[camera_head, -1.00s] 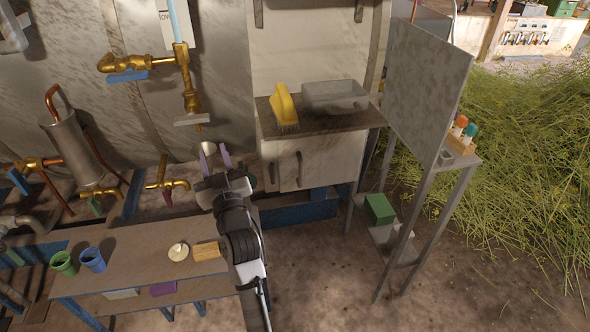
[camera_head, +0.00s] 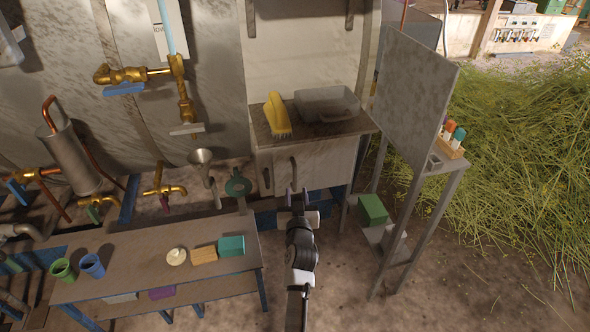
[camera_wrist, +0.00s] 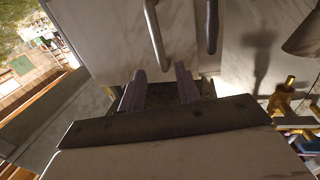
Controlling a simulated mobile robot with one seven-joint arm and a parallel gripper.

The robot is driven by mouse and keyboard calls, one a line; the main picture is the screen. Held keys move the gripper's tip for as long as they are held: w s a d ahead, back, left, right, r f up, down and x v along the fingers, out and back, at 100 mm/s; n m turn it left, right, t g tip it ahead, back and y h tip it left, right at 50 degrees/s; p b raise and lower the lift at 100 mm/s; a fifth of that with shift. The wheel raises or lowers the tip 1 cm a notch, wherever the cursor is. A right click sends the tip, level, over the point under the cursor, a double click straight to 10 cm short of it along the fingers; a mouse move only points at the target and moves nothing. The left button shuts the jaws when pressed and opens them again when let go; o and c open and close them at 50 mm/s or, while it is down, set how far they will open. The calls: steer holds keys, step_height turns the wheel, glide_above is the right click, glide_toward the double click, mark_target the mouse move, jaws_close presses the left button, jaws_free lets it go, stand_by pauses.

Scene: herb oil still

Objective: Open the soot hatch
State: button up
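A grey, marbled cabinet front (camera_head: 320,165) below the worktop has two curved bar handles, a left handle (camera_head: 266,178) and a right handle (camera_head: 294,170). No label marks which panel is the soot hatch. Both panels look shut. My gripper (camera_head: 297,194) is just below the right handle in the head view, fingers pointing towards the cabinet. In the wrist view my gripper (camera_wrist: 160,80) has its two fingers apart with nothing between them. The two handles, one handle (camera_wrist: 155,35) and another handle (camera_wrist: 212,28), lie beyond the fingertips, with no clear contact.
A yellow brush (camera_head: 277,115) and a grey tub (camera_head: 326,104) stand on the worktop (camera_head: 310,130). A tall grey panel (camera_head: 413,95) and metal stand are at the right. A low bench (camera_head: 130,262) at left holds cups and blocks. A green box (camera_head: 372,210) sits low right.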

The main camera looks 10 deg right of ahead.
mark_target(295, 176)
steer(key=w+p, duration=0.1)
steer(key=w, duration=0.1)
steer(key=w+p, duration=0.1)
steer(key=w, duration=0.1)
steer(key=shift+w+d+r+p, duration=0.1)
steer(key=shift+d+p, duration=0.2)
steer(key=shift+d, duration=0.05)
steer(key=shift+w+d+p, duration=0.15)
steer(key=shift+w+p, duration=0.35)
steer(key=shift+w, duration=0.5)
steer(key=shift+w+d+p, duration=0.15)
steer(key=shift+w+d, duration=0.05)
steer(key=shift+w, duration=0.5)
steer(key=shift+w+d+p, duration=0.15)
steer(key=shift+w, duration=0.55)
jaws_close()
